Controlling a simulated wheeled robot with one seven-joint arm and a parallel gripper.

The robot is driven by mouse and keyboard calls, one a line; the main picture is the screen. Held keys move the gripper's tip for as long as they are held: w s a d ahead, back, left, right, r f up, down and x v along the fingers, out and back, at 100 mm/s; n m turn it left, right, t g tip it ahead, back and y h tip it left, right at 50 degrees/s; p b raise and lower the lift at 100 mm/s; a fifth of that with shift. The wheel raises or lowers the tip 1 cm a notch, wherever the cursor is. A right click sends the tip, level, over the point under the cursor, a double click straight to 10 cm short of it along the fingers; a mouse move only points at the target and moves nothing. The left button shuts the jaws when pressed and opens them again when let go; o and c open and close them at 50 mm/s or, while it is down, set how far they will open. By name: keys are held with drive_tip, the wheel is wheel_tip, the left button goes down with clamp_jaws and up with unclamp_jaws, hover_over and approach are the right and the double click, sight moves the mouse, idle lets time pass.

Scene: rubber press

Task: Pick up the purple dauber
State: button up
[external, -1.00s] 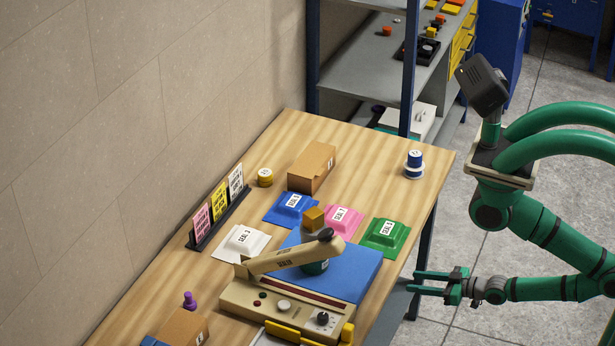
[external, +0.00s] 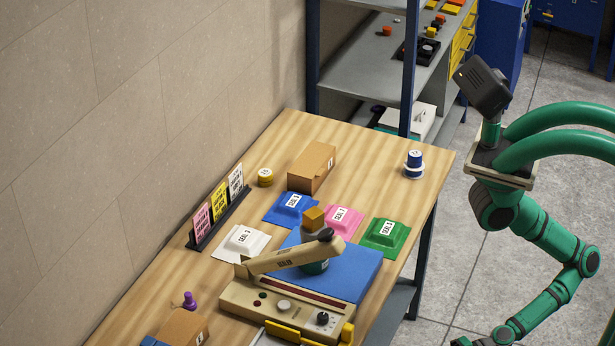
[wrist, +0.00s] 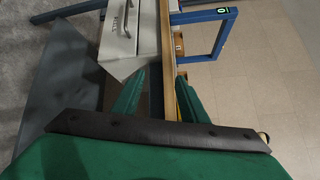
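The purple dauber (external: 189,301) stands upright on the wooden table, near the wall side at the lower left of the external view, just behind a brown box. I cannot make it out in the wrist view. My gripper is at the bottom edge of the external view, almost wholly cut off, off the table's right side. In the wrist view my gripper (wrist: 160,88) shows two green fingers spread apart with nothing held between them. It is well away from the dauber, with the table and press between them.
A beige press (external: 290,290) stands between my arm and the dauber. A brown box (external: 181,328) stands in front of the dauber. Colored seal pads, including a green one (external: 372,238), lie beyond the press. The wrist view shows a white drawer (wrist: 119,38) and a blue frame (wrist: 222,38).

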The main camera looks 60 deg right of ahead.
drive_tip(key=w+a+r+n+g+y, duration=0.3)
drive_tip(key=w+a+n, duration=0.4)
drive_tip(key=a+n, duration=0.3)
drive_tip(key=w+a+r+n+g+y, duration=0.3)
drive_tip(key=w+a+n, duration=0.45)
drive_tip(key=n, duration=0.45)
drive_tip(key=w+a+r+n+t+h, duration=0.1)
drive_tip(key=w+a+r+t+h, duration=0.2)
drive_tip(key=w+r, duration=0.85)
drive_tip(key=w+a+r+n+t+h, duration=0.1)
drive_tip(key=w+a+r+t+h, duration=0.3)
drive_tip(key=w+r, duration=0.8)
drive_tip(key=m+h, duration=1.1)
drive_tip(key=m, duration=0.1)
hover_over(180, 303)
drive_tip(key=s, duration=0.6)
wheel_tip(180, 303, down, 22)
drive_tip(key=shift+s+f, duration=0.1)
drive_tip(key=shift+f, duration=0.1)
drive_tip(key=shift+x, duration=3.4)
